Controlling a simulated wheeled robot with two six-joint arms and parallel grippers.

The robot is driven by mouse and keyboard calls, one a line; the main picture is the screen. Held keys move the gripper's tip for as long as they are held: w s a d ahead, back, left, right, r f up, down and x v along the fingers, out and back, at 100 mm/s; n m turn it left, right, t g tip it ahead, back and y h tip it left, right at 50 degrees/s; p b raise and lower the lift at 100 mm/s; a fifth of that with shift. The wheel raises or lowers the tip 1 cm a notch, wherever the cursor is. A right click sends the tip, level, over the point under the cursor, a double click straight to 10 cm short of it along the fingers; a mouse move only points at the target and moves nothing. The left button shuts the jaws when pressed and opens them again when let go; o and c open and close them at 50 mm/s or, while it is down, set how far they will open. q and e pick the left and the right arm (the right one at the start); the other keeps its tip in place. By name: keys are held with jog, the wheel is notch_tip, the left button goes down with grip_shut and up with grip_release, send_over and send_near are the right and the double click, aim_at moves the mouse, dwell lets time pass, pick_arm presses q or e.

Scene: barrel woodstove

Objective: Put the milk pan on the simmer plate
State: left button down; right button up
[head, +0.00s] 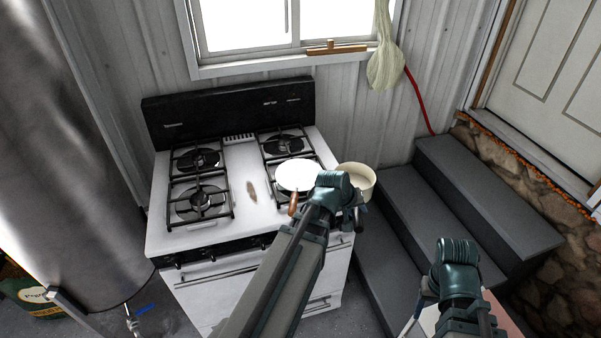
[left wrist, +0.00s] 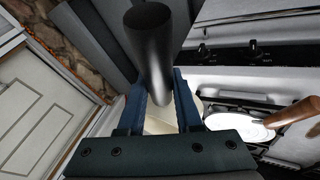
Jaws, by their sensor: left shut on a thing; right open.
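The cream milk pan (head: 358,180) is at the stove's right edge, just right of the simmer plate, and looks upright. My left gripper (head: 346,212) is shut on its dark handle. In the left wrist view the black handle (left wrist: 150,45) sits between the blue fingers (left wrist: 160,95), which hide most of the pan. The simmer plate (head: 296,175) is a flat white disc with a brown wooden handle (head: 293,207), lying on the front right burner. It also shows in the left wrist view (left wrist: 235,126). My right gripper (head: 455,318) is open, low at the right.
The white stove (head: 235,185) has bare burners at left (head: 200,200) and back right (head: 284,143). Grey steps (head: 440,205) stand to its right. A large metal barrel (head: 65,150) is at left. A pale bag (head: 385,68) hangs beside the window.

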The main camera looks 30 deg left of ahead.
pick_arm(q)
jog(key=w+a+r+n+y+p, duration=0.1)
jog(key=w+a+r+n+p, duration=0.15)
jog(key=a, duration=0.65)
jog(key=w+a+r+n+y+p, duration=0.2)
jog(key=w+a+r+p, duration=0.15)
jog(key=a, duration=0.65)
pick_arm(e)
notch_tip(320, 180, up, 6)
jog(key=b, duration=0.1)
pick_arm(q)
notch_tip(320, 180, down, 6)
jog(key=b, duration=0.6)
jog(key=shift+s+d+f, duration=0.15)
jog(key=shift+s, duration=0.3)
pick_arm(e)
notch_tip(320, 180, down, 6)
jog(key=shift+f, duration=0.15)
pick_arm(q)
notch_tip(320, 180, down, 4)
jog(key=b, duration=0.4)
pick_arm(e)
notch_tip(320, 180, down, 4)
jog(key=shift+r, duration=0.15)
pick_arm(q)
jog(key=shift+r, duration=0.2)
jog(key=c, duration=0.6)
grip_release()
jog(key=shift+f, duration=0.1)
